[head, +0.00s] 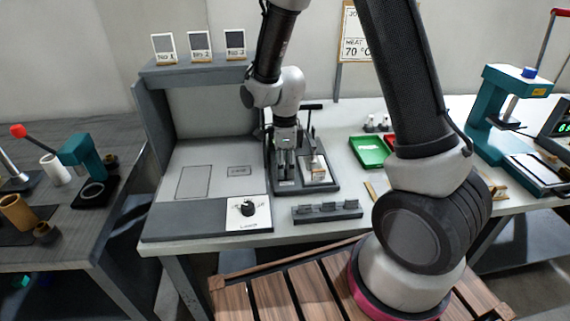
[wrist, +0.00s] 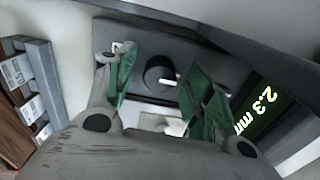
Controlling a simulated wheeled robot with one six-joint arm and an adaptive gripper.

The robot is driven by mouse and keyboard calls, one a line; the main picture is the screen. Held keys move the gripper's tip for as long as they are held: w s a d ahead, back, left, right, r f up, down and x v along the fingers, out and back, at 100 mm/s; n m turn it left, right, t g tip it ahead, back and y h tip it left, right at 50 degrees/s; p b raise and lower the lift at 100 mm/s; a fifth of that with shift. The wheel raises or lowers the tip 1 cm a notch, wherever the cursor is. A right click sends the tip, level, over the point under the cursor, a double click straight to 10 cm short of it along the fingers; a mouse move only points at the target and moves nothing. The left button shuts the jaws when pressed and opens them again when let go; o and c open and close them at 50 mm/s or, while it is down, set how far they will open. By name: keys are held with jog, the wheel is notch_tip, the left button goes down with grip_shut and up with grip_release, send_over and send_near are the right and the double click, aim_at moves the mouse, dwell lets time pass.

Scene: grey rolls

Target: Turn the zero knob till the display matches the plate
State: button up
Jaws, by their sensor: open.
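My gripper (head: 287,172) points down over a dark gauge stand (head: 292,188) on the grey bench. In the wrist view its two green-padded fingers (wrist: 160,88) are open, one on each side of a round black knob (wrist: 158,74) with a white mark. I cannot tell whether they touch it. The knob sits on a grey base (wrist: 205,58); in the head view my gripper hides it. A dark display (wrist: 262,112) at the right reads 2.3 mm. A pale block (head: 317,170) lies on the stand, right of my gripper. I cannot make out a plate's marking.
A grey rack (head: 327,212) with small labelled pieces stands in front of the stand. A white panel with another black knob (head: 248,208) is at its left. A green tray (head: 369,151) lies to the right. My arm covers part of the bench on the right.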

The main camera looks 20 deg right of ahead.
jog(key=shift+c, duration=0.3)
jog(key=c, duration=1)
jog(key=shift+o, duration=0.2)
jog(key=shift+n, duration=0.4)
jog(key=n, duration=0.3)
jog(key=shift+n, duration=0.4)
jog(key=n, duration=0.4)
jog(key=shift+n, duration=0.3)
jog(key=n, duration=0.4)
jog(key=shift+n, duration=2.2)
jog(key=shift+w, duration=0.1)
